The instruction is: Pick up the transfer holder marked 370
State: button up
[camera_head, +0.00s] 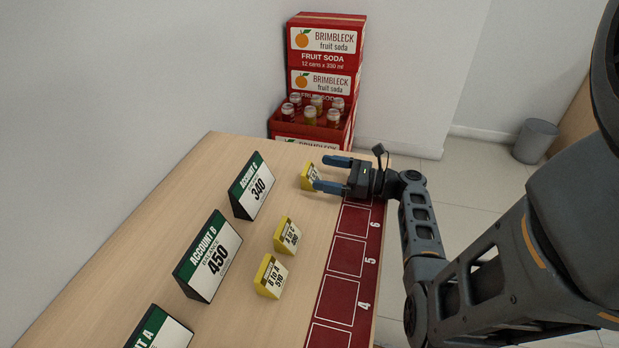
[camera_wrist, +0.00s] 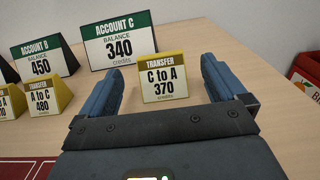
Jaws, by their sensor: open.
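The transfer holder marked 370 (camera_wrist: 164,82) is a small yellow wedge with a white card reading "TRANSFER C to A 370 credits". In the wrist view it stands upright between and beyond my two blue fingers. In the head view the holder (camera_head: 309,177) is at the far end of the counter, partly covered by a finger. My gripper (camera_head: 325,173) is open, with its fingers pointing left at the holder. In the wrist view the fingers of my gripper (camera_wrist: 160,85) lie to either side of it, with gaps. I cannot tell whether the fingertips reach past it.
Yellow holders marked 480 (camera_head: 288,236) and 510 (camera_head: 271,277) stand nearer on the counter (camera_head: 226,315). Account signs C (camera_head: 252,187), B (camera_head: 208,257) and A (camera_head: 160,330) line the left. A red mat (camera_head: 345,255) with numbered spaces runs along the right. Soda crates (camera_head: 325,60) stand beyond.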

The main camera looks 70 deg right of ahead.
aim_at(309, 169)
jog(key=w, duration=0.6)
jog(key=shift+a, duration=0.25)
jog(key=shift+c, duration=0.4)
jog(key=c, duration=1)
